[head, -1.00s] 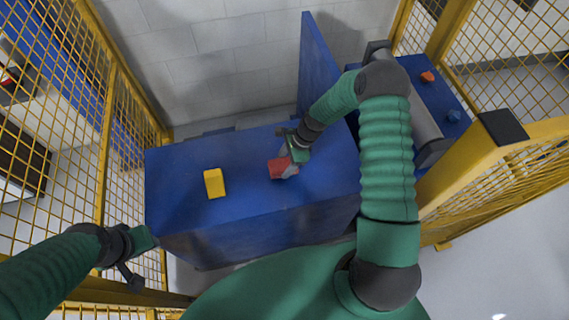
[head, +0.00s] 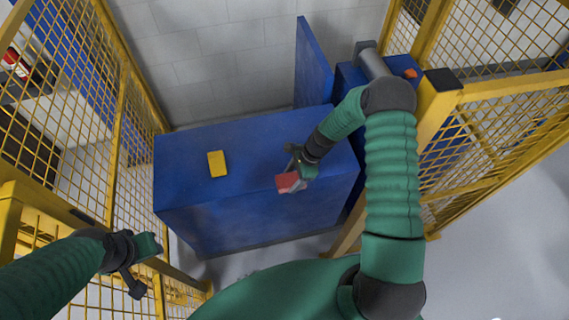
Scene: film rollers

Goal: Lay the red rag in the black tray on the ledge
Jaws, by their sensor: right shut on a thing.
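The red rag (head: 287,181) is a small red piece in the jaws of my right gripper (head: 296,178). It shows over the front right edge of the large blue box (head: 240,140); its exact height above the box is hard to tell. My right gripper is shut on it and points down and toward me. My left gripper (head: 147,250) is at the lower left, away from the blue box, beside the yellow mesh fence. I cannot tell whether its jaws are open. I cannot make out a black tray in this view.
A yellow block (head: 217,164) lies on the blue box's top. An upright blue panel (head: 313,62) stands behind its right end. Farther right are a grey roller (head: 374,66) and an orange piece (head: 410,73). Yellow mesh fences close both sides, and a yellow post (head: 434,115) stands at right.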

